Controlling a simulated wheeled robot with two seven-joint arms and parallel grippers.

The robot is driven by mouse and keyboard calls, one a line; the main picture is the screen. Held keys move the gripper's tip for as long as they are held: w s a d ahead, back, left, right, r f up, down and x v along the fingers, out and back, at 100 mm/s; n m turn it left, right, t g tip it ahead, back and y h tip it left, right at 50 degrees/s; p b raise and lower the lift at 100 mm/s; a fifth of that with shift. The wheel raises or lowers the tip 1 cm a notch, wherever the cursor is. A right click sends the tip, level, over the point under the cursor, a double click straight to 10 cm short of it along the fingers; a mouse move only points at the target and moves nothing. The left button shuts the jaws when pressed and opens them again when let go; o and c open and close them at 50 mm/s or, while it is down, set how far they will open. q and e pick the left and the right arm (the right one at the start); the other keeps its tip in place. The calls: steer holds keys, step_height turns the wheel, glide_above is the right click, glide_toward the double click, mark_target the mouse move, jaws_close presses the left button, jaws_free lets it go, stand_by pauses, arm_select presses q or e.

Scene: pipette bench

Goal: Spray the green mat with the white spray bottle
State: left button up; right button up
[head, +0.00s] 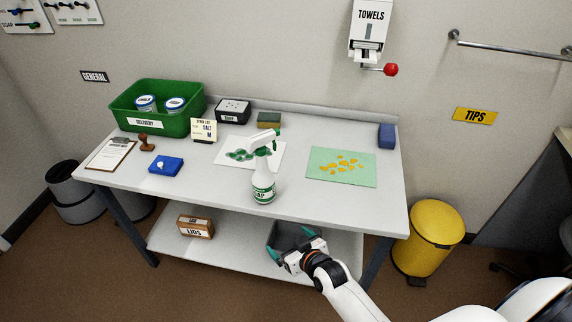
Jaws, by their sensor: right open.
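The white spray bottle (263,184) stands upright on the bench, with a green-banded label and a white and green spray head. The green mat (323,177) lies flat to the right of the bottle and has several yellow-orange spots on it. My right gripper (293,247) is open and empty. It shows in front of the bench, below and to the right of the bottle and apart from it. My left gripper is not in the view.
A white sheet with green blotches (271,159) lies behind the bottle. A green delivery bin (193,119), blue pad (166,165), stamp (145,142) and clipboard (110,154) occupy the left. A blue block (387,136) stands at the back right. The bench's front right is clear.

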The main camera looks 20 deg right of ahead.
steer(key=w+d+r+t+p, duration=0.1)
steer(key=w+r+t, duration=0.25)
steer(key=r, duration=0.55)
steer(key=w+d+r+t+p, duration=0.15)
steer(key=w+r, duration=0.25)
steer(key=r, duration=0.4)
steer(key=t+b, duration=0.1)
steer(key=b, duration=0.5)
glide_above(269, 172)
steer(key=s, duration=0.1)
steer(key=shift+d+r+m, duration=0.15)
steer(key=shift+r+m, duration=0.1)
steer(key=shift+m, duration=0.15)
steer(key=shift+w+r+b, duration=0.15)
steer(key=shift+w+b, duration=0.25)
steer(key=shift+w, duration=0.15)
steer(key=c, duration=1.7)
steer(key=o, duration=1.7)
steer(key=shift+c, duration=0.2)
